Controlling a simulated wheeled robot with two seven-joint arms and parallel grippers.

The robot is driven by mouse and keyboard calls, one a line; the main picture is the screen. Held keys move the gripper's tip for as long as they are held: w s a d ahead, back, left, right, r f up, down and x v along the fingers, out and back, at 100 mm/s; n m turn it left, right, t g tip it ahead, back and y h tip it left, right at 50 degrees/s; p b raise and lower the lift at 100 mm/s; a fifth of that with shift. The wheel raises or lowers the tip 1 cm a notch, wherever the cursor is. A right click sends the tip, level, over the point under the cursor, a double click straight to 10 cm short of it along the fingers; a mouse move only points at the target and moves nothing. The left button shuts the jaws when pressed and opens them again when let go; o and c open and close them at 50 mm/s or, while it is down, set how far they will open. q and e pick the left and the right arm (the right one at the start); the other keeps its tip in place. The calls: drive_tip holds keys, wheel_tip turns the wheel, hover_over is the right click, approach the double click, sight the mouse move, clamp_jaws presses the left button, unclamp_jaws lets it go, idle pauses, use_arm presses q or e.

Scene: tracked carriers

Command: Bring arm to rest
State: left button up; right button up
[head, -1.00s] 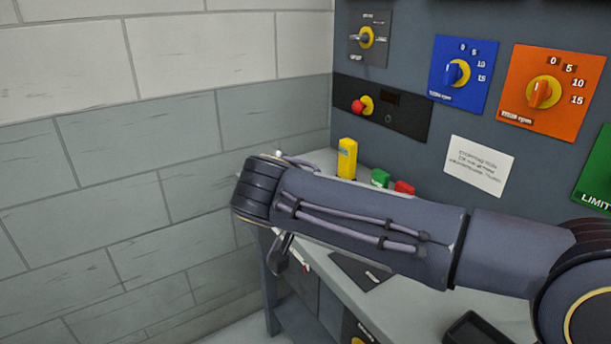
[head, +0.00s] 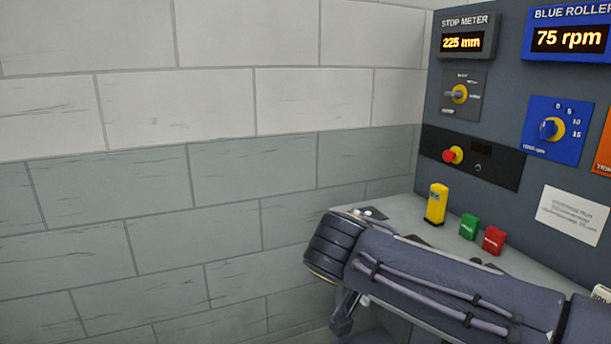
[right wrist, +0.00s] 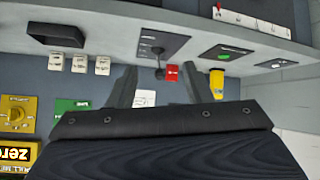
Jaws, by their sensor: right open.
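My right arm (head: 440,285) comes in from the lower right of the head view, stretched over the grey bench. Its dark ribbed wrist is at the left end. Part of my right gripper (head: 343,315) hangs below the wrist there. In the right wrist view, the two fingers of my right gripper (right wrist: 162,82) stand apart with nothing held between them. My left gripper is in neither view.
The bench (head: 395,207) carries a yellow block (head: 436,204), a green block (head: 469,226) and a red block (head: 494,240) just behind my arm. A control panel (head: 505,90) rises behind. A block wall (head: 200,190) fills the left. A black tray (right wrist: 55,35) shows in the right wrist view.

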drive_tip(key=s+d+f+n+g+y, duration=0.3)
drive_tip(key=s+d+f+n+y, duration=0.25)
drive_tip(key=s+d+f, duration=0.35)
drive_tip(key=s+a+f+n+t+y, duration=0.1)
drive_tip(key=s+a+f+t+y, duration=0.15)
drive_tip(key=s, duration=0.35)
drive_tip(key=s+a+f+n+t+y, duration=0.1)
drive_tip(key=s+a+f+y, duration=0.1)
drive_tip(key=s+f+y, duration=0.25)
use_arm(q)
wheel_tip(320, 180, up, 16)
drive_tip(key=p, duration=1.5)
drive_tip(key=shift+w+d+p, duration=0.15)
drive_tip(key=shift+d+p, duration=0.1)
drive_tip(key=shift+p, duration=0.15)
use_arm(e)
wheel_tip(320, 180, up, 16)
drive_tip(key=shift+s, duration=0.35)
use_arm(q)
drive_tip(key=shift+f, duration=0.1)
use_arm(e)
drive_tip(key=shift+a+f+n, duration=0.1)
drive_tip(key=shift+n, duration=0.15)
drive_tip(key=shift+c, duration=0.4)
